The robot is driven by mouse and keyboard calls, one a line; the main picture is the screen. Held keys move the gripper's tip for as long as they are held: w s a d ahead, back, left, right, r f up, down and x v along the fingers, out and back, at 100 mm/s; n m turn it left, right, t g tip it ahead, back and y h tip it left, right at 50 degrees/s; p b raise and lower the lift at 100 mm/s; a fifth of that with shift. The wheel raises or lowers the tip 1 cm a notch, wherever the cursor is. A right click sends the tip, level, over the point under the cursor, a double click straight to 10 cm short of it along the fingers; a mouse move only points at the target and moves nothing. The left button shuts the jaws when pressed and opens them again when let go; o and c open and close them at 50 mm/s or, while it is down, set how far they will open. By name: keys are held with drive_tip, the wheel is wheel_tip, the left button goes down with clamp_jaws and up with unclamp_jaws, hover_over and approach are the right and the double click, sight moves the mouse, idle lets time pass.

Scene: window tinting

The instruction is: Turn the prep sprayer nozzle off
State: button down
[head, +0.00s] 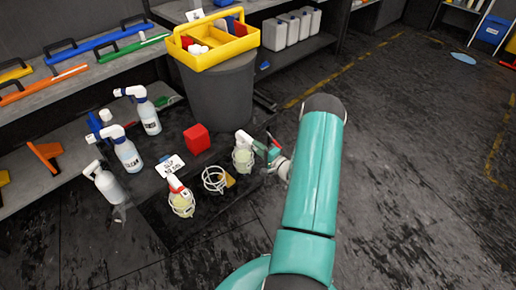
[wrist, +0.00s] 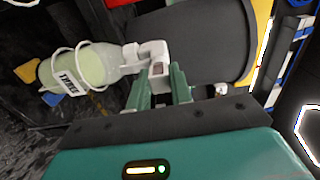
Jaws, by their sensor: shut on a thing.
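A spray bottle (head: 243,159) with pale yellow-green liquid stands in a white wire ring holder on the dark mat. In the wrist view the bottle (wrist: 85,68) lies sideways across the picture, with white rings around it and a label too small to read surely. Its white spray head with the nozzle (wrist: 152,50) is between my green fingers. My gripper (wrist: 161,85) is shut on the nozzle end, and it reaches the bottle from the right in the head view (head: 266,152). The nozzle's off mark cannot be made out.
An empty wire ring (head: 214,179) and a red-headed spray bottle (head: 181,199) stand to the left. A red block (head: 196,139) and a small sign (head: 170,166) are behind them. A grey bin (head: 219,98) with a yellow caddy (head: 213,50) stands behind.

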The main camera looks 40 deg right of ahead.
idle(0.4)
drive_tip(key=c, duration=1.2)
unclamp_jaws()
drive_tip(key=shift+c, duration=0.2)
drive_tip(key=shift+s, duration=0.1)
drive_tip(key=s, duration=1.3)
drive_tip(key=shift+s+d, duration=0.15)
drive_tip(key=shift+s, duration=0.15)
